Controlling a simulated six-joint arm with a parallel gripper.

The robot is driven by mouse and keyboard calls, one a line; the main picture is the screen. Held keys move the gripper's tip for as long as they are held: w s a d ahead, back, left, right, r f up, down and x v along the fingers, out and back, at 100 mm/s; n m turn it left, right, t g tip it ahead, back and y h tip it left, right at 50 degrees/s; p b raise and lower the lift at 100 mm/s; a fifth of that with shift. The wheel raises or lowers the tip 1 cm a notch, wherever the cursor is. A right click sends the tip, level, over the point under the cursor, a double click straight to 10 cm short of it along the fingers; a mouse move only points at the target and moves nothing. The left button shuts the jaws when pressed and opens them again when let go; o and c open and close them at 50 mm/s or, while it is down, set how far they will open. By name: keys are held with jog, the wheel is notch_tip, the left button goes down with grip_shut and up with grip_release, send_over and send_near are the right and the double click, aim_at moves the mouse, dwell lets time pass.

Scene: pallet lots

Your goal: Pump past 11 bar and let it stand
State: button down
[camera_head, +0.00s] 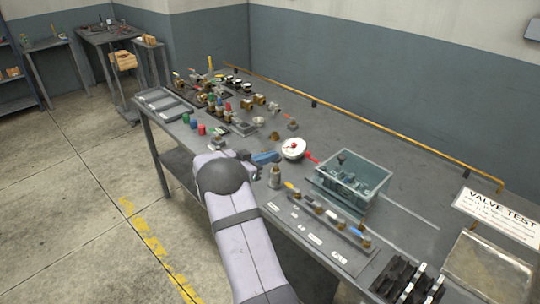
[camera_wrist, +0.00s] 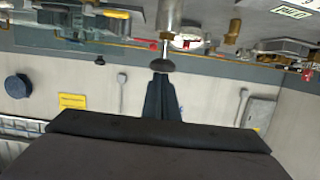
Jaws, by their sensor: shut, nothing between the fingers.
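A round white gauge (camera_head: 293,149) with a red mark on its face stands mid-bench. Its reading is too small to make out. A red lever-like part (camera_head: 312,157) is just right of it, and a blue part (camera_head: 265,157) is just left. My gripper is at the end of my arm, left of the gauge, largely hidden by my wrist in the head view. In the wrist view my gripper (camera_wrist: 162,82) is shut and empty. Its fingertips are close to a dark round knob (camera_wrist: 161,65) on a metal rod (camera_wrist: 170,22); I cannot tell whether they touch.
A clear bin (camera_head: 350,180) with parts stands right of the gauge. A metal fitting (camera_head: 275,177) and a strip of valves (camera_head: 325,214) are in front. Several valves and coloured parts crowd the bench's far left. A yellow pipe (camera_head: 400,143) runs along the back; bench before it is mostly clear.

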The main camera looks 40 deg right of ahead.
jog(key=shift+f+b, duration=0.3)
jog(key=shift+f, duration=1.2)
jog(key=shift+s, duration=0.1)
jog(key=a+r, duration=0.7)
jog(key=a, duration=0.2)
jog(key=shift+a+p, duration=0.4)
jog(key=shift+p, duration=0.05)
